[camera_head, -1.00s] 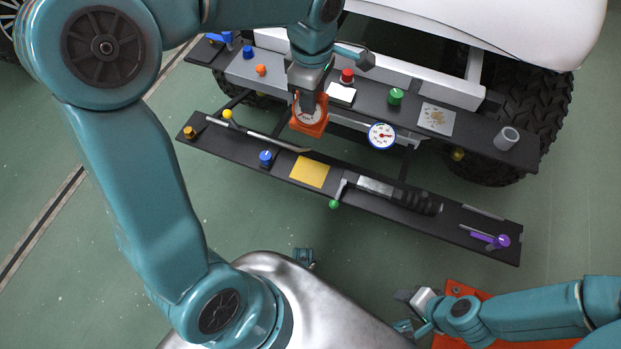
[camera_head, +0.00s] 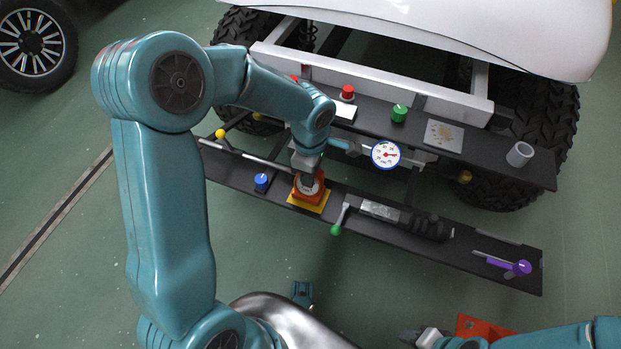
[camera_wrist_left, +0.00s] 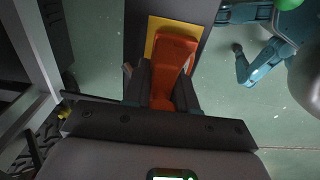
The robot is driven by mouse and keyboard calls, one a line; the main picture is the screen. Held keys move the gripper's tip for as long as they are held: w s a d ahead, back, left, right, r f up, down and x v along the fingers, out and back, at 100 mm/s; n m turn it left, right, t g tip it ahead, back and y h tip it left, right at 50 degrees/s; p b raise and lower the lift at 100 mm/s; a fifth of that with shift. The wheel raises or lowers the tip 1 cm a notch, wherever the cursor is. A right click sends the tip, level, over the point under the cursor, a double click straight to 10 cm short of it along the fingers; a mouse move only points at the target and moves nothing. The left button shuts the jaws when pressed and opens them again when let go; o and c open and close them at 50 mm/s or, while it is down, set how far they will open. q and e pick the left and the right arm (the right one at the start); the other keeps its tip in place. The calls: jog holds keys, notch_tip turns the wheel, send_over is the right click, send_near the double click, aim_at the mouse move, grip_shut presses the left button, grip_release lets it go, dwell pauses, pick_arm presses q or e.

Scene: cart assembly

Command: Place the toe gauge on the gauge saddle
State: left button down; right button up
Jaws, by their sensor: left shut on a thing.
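A yellow pad (camera_head: 297,203), which I take to be the gauge saddle, lies on the front black beam. The gauge covers most of the pad, leaving a yellow rim. In the left wrist view the orange gauge (camera_wrist_left: 174,55) sits between the dark fingers, over the yellow pad (camera_wrist_left: 151,47). I cannot tell whether it touches the pad. My right gripper (camera_head: 418,336) is at the bottom edge, its jaws unclear.
A blue knob (camera_head: 261,182) stands left of the pad. A green-ended lever (camera_head: 338,222) and a black-handled tool (camera_head: 415,221) lie to its right. A blue-rimmed dial (camera_head: 386,154) stands behind. A purple-handled piece (camera_head: 517,267) is at the beam's right end.

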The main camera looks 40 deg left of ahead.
pick_arm(q)
jog(key=shift+f, duration=0.35)
jog(key=shift+f, duration=0.2)
jog(key=c, duration=0.9)
grip_release()
jog(key=shift+r, duration=0.3)
notch_tip(320, 180, up, 12)
jog(key=p, duration=0.4)
jog(key=shift+f, duration=0.1)
